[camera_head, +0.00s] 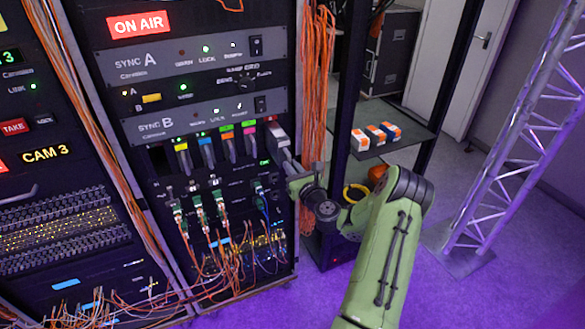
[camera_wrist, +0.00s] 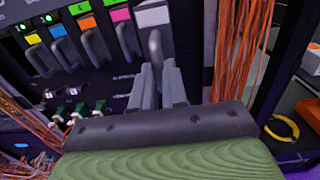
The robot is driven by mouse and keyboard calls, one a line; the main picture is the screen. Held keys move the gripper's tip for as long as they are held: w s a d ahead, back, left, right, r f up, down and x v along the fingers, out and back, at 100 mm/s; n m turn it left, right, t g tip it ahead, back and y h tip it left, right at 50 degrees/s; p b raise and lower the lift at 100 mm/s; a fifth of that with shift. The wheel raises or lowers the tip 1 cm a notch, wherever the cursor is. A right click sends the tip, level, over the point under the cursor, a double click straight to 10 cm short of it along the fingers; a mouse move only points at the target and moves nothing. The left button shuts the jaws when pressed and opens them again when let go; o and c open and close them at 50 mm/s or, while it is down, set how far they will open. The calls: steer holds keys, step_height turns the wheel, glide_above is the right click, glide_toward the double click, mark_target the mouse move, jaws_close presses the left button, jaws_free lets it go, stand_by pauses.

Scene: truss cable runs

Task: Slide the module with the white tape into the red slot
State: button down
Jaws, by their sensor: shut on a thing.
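The module with white tape (camera_wrist: 153,17) is at the right end of a row of modules in the wrist view. It also shows in the head view (camera_head: 277,138), standing out from the rack front. My gripper (camera_wrist: 158,72) is shut on its grey handle; the gripper also shows in the head view (camera_head: 290,168). To its left are modules with pink (camera_wrist: 120,14), orange (camera_wrist: 87,22), blue (camera_wrist: 58,31) and yellow (camera_wrist: 33,38) tape. How deep the module sits cannot be told.
Orange cables (camera_head: 318,80) hang just right of the module. Below the row, green-ended plugs (camera_head: 199,208) with cables stick out. A shelf (camera_head: 395,138) with several small boxes stands to the right, with a yellow cable ring (camera_wrist: 281,130) below. A metal truss (camera_head: 515,140) stands farther right.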

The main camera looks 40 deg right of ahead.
mark_target(285, 157)
steer(key=shift+w+r, duration=0.1)
steer(key=shift+r, duration=0.05)
steer(key=shift+p+x, duration=2.2)
steer(key=shift+x, duration=0.45)
steer(key=shift+p+x, duration=0.3)
steer(key=shift+x, duration=1.05)
steer(key=shift+d, duration=0.15)
steer(key=shift+x, duration=1.7)
